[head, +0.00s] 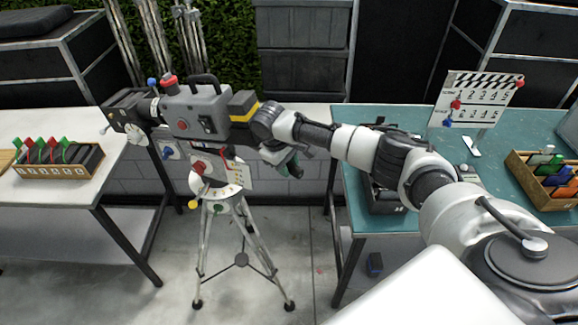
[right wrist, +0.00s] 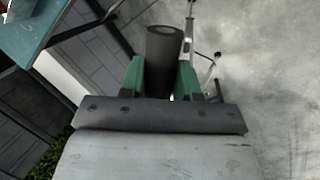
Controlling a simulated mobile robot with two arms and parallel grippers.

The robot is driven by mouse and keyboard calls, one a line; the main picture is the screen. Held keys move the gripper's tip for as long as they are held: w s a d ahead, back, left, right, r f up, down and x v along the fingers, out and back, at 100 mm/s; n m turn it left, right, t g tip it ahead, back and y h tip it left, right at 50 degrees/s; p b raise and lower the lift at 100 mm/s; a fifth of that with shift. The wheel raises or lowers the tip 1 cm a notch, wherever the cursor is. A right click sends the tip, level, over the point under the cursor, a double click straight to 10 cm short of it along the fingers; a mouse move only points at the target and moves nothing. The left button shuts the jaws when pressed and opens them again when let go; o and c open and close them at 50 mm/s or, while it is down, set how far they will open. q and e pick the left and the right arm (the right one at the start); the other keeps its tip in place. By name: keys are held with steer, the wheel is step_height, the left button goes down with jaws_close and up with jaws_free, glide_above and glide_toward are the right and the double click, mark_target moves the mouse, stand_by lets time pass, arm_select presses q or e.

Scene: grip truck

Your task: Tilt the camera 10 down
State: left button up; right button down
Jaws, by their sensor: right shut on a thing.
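A grey film camera (head: 200,115) stands on a tripod (head: 240,258) in the middle of the head view, its black lens end (head: 130,112) toward the left. Below the camera body are a red knob (head: 198,167) and a pale curved plate with marks (head: 225,190), too small to read. My right gripper (head: 289,165) is just right of the tripod head, partly hidden by my arm. In the right wrist view its green fingers (right wrist: 161,80) are shut on a dark round handle (right wrist: 164,48). My left gripper is in neither view.
A teal table (head: 350,140) at the right holds a clapperboard (head: 472,100) and a wooden box of coloured cards (head: 520,172). A white table (head: 45,125) at the left holds a box with coloured tags (head: 50,172). The tripod's legs spread over the floor between them.

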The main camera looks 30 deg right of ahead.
steer(key=shift+f, duration=0.1)
steer(key=c, duration=1.1)
jaws_free()
steer(key=shift+c, duration=0.2)
steer(key=shift+o, duration=1.7)
arm_select(q)
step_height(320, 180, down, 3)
steer(key=b, duration=0.3)
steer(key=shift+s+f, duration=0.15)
arm_select(e)
steer(key=v, duration=1)
steer(key=shift+r, duration=0.4)
steer(key=shift+a, duration=0.1)
